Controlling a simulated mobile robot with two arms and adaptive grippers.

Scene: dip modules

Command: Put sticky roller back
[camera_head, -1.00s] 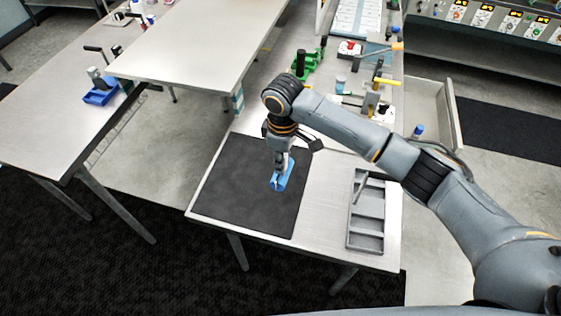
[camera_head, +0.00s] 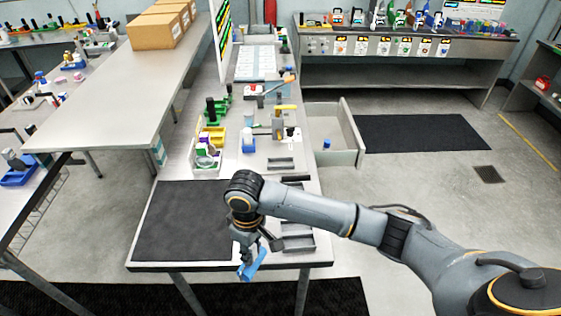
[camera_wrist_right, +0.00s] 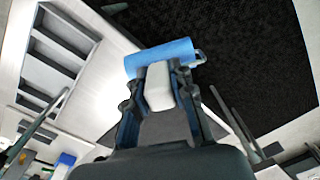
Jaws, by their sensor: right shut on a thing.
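The sticky roller (camera_head: 257,260), with its blue cylinder, hangs from my right gripper (camera_head: 246,264) near the front edge of the table, by the right corner of the black mat (camera_head: 180,225). In the right wrist view, my right gripper (camera_wrist_right: 159,85) is shut on the roller's white part, and the blue cylinder (camera_wrist_right: 165,56) lies crosswise just beyond the fingertips. My left gripper is not in view.
A grey compartment tray (camera_head: 298,243) lies right of the mat, partly hidden behind my right arm; it also shows in the wrist view (camera_wrist_right: 38,72). A drawer (camera_head: 345,155) stands open at the table's right side. Bins and tools crowd the table's far part. The mat is bare.

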